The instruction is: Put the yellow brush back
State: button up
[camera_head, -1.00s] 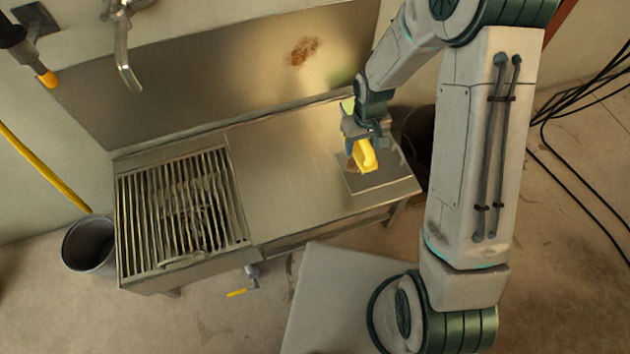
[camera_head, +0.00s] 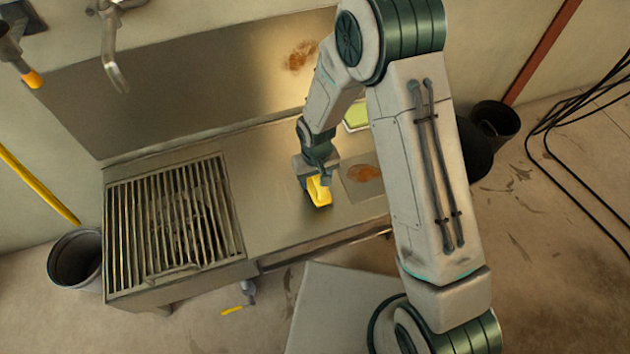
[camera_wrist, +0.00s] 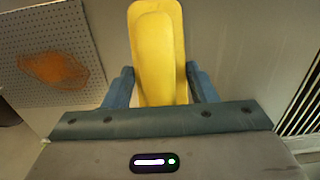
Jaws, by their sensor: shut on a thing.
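The yellow brush (camera_head: 319,190) is in my gripper (camera_head: 317,178), over the metal counter in the head view. In the wrist view the yellow brush (camera_wrist: 158,55) sits between the two blue fingers of my gripper (camera_wrist: 160,85), which are shut on it. Its bristles do not show. I cannot tell whether the brush touches the counter. A perforated grey plate (camera_head: 353,184) with an orange-brown stain (camera_head: 364,173) lies right of the gripper. The plate also shows at the left of the wrist view (camera_wrist: 25,15).
A slatted grate (camera_head: 170,225) fills the counter's left part. Bare metal counter (camera_head: 262,170) lies between grate and gripper. A green item (camera_head: 356,114) sits at the back, partly behind my arm. Buckets stand on the floor at left (camera_head: 75,262) and right (camera_head: 497,120).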

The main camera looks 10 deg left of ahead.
jog(key=shift+f, duration=0.35)
jog(key=shift+f, duration=0.2)
jog(key=o, duration=1)
jog(key=shift+c, duration=0.2)
jog(key=shift+r, duration=0.1)
